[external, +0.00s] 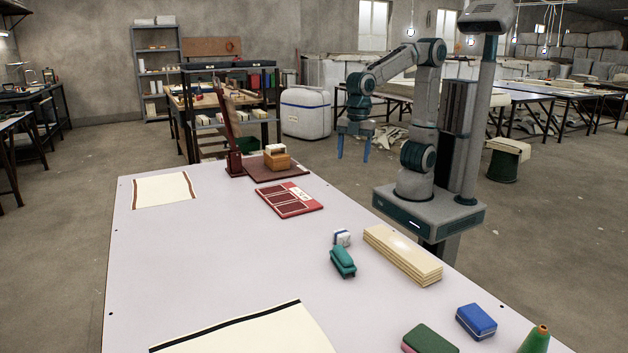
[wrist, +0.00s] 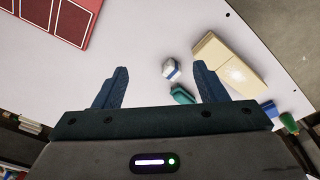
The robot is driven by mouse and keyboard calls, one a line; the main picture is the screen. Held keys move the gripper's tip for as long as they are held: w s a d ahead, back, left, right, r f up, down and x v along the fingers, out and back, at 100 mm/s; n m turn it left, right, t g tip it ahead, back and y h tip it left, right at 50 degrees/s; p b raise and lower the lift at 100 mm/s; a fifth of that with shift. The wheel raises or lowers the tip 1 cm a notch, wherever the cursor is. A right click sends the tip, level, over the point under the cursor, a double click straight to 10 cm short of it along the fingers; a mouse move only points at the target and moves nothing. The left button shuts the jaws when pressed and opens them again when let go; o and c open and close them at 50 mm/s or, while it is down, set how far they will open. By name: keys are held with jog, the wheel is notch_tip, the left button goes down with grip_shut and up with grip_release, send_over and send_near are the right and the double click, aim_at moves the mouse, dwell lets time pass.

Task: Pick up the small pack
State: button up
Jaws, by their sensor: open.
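A small white pack with a blue band (external: 342,238) lies on the pale table, just behind a teal stapler-like object (external: 343,262) and left of a stack of cream boards (external: 402,254). In the wrist view the small pack (wrist: 171,69) shows between the fingers, nearer the right one.
A red panelled case (external: 290,200) lies behind and left of the pack. A blue box (external: 476,321), a green-and-pink block (external: 430,340) and a green cone (external: 535,341) stand at the front right. Cloth (external: 245,335) lies at the front. The table's middle left is clear.

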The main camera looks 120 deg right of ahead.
aim_at(342, 232)
jog(key=w+a+f+n+g+b, duration=0.1)
jog(key=w+a+f+n+b, duration=0.5)
jog(key=w+a+f+n, duration=0.35)
jog(key=shift+h, duration=0.3)
jog(key=f+b, duration=0.1)
jog(key=f, duration=0.3)
jog(key=f+b, duration=0.1)
jog(key=f, duration=0.2)
jog(key=a+f+b, duration=0.1)
jog(key=f, duration=0.3)
jog(key=shift+w+f+b, duration=0.3)
jog(key=shift+w, duration=0.05)
jog(key=shift+r, duration=0.1)
jog(key=shift+c, duration=0.3)
jog(key=c, duration=1)
